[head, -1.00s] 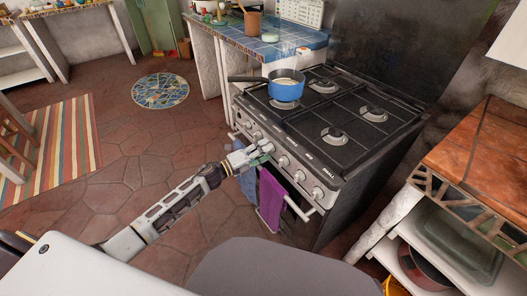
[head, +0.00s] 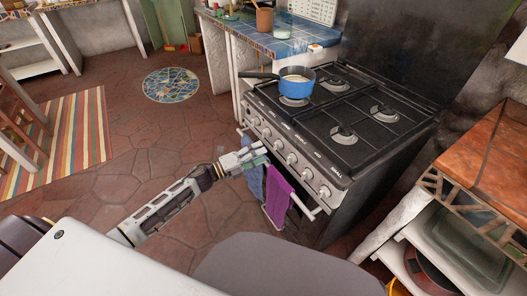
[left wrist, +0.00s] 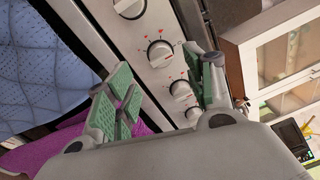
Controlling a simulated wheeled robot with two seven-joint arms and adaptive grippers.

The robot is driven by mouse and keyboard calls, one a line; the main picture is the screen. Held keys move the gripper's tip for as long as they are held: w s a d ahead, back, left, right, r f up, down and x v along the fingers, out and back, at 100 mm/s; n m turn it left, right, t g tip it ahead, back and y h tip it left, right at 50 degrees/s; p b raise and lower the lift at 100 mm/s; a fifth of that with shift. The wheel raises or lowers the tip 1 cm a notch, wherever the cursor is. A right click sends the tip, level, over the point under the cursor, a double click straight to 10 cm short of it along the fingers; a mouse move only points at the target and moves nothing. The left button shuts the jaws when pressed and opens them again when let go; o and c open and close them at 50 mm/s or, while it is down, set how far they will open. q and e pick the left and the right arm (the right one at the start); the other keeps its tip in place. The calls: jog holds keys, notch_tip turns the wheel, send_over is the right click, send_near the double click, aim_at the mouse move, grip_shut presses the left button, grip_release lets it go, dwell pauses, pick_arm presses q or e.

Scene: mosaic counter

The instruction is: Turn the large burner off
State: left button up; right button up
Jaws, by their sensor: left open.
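The stove (head: 335,150) has a row of round knobs along its front panel. The burner labels are mostly too small to read. My left gripper (head: 262,155) is open just in front of the panel, near the middle knobs and above the hanging towels. In the left wrist view, my left gripper (left wrist: 167,65) has its green-padded fingers spread apart. A silver knob (left wrist: 160,53) with red marks shows between and beyond the fingertips, with no clear contact. More knobs (left wrist: 180,88) show beside the right finger. My right gripper is not in view.
A purple towel (head: 277,198) and a blue towel (head: 254,180) hang from the oven handle close to the gripper. A tiled counter (head: 285,40) stands left of the stove, and a wooden-topped unit (head: 487,150) stands at right. Floor in front is clear.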

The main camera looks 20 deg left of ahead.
pick_arm(q)
jog(key=v, duration=0.6)
dwell(0.3)
dwell(0.6)
